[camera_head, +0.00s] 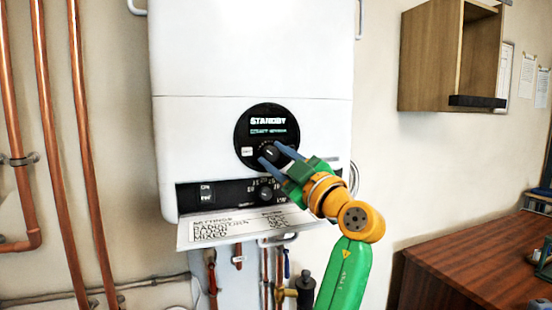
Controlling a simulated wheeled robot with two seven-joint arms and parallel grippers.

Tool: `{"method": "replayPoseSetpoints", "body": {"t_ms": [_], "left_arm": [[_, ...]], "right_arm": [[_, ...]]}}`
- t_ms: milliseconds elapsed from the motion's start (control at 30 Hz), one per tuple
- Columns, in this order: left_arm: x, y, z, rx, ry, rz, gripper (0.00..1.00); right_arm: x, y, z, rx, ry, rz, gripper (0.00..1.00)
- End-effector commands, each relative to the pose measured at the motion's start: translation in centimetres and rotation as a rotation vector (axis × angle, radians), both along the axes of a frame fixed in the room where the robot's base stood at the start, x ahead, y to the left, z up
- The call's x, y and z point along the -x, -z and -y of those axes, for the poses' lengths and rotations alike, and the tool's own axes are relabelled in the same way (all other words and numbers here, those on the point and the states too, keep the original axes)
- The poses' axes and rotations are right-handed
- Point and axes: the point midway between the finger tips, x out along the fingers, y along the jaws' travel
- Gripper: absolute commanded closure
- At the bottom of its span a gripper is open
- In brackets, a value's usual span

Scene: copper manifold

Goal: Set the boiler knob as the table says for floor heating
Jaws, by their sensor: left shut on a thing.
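The white boiler (250,60) hangs on the wall. Its round black display (262,120) reads STANDBY, with a smaller line below too fine to read. A dark knob (270,149) sits low on this display. My left gripper (273,155) is shut on that knob, with one blue finger on each side, partly covering it. A second black knob (266,193) is on the dark strip below, and the gripper is not on it. The settings table (232,226) on the flap lists radiators, floor and mixed; its values are too small to read surely. My right gripper is not in view.
Copper pipes (50,150) run up the wall at the left. More pipes and valves (285,270) are under the boiler. A wooden open cabinet (432,60) hangs at the right above a brown desk (480,260). Wall between boiler and cabinet is bare.

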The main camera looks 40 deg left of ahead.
Motion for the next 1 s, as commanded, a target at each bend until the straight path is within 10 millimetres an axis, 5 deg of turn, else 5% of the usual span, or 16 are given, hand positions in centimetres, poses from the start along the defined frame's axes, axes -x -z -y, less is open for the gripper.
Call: {"method": "replayPoseSetpoints", "body": {"t_ms": [167, 200, 233, 567, 800, 1000], "left_arm": [[0.0, 0.0, 0.0, -0.001, -0.001, 0.0, 1.0], [0.0, 0.0, 0.0, -0.001, -0.001, 0.0, 0.54], [0.0, 0.0, 0.0, -0.001, -0.001, 0.0, 0.47], [0.1, 0.3, 0.4, -0.001, 0.001, 0.0, 0.47], [1.0, 1.9, 5.1, -0.001, 0.003, 0.001, 0.47], [1.4, 2.0, 6.8, -0.002, 0.001, 0.0, 0.47]], "right_arm": [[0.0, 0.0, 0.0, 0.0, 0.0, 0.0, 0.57], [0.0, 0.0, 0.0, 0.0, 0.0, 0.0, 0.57], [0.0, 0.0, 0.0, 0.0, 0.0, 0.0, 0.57], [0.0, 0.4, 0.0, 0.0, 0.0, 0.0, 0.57], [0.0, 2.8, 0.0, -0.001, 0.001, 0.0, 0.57], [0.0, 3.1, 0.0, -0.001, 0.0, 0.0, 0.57]]}}
